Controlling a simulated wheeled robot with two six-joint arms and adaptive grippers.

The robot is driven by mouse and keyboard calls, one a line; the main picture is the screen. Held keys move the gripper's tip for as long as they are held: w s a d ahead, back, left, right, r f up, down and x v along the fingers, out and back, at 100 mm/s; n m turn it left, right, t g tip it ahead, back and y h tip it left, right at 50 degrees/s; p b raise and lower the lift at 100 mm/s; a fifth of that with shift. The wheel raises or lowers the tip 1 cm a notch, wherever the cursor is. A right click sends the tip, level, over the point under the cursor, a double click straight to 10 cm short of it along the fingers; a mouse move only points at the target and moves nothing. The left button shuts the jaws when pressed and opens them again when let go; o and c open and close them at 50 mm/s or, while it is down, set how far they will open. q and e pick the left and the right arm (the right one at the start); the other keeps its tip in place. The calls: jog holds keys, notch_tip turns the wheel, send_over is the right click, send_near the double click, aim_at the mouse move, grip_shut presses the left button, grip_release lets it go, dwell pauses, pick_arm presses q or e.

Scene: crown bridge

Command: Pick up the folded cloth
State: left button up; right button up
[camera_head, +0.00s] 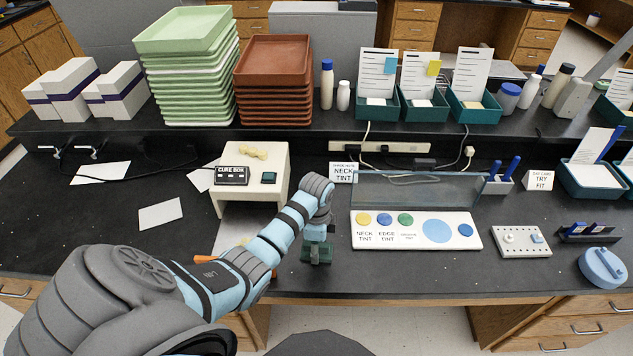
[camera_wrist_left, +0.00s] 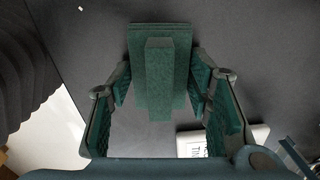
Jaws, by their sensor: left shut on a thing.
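The folded cloth (camera_wrist_left: 160,75) is a dark green block with a raised middle ridge, seen in the left wrist view. My left gripper (camera_head: 318,243) points down at the front part of the black bench and is shut on the cloth, with a finger on each side of the ridge. In the head view the cloth (camera_head: 317,254) shows as a small green patch under the gripper, mostly hidden by it. I cannot tell whether it touches the bench. My right gripper is not in view.
The white cure box (camera_head: 275,168) stands behind and left of the gripper. A white tint board (camera_head: 460,240) with coloured discs and a clear screen (camera_head: 420,188) are to the right. Stacked green trays (camera_head: 190,75) and brown trays (camera_head: 273,75) are on the raised shelf.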

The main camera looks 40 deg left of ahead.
pick_arm(q)
notch_tip(320, 180, up, 20)
jog(key=p, duration=1)
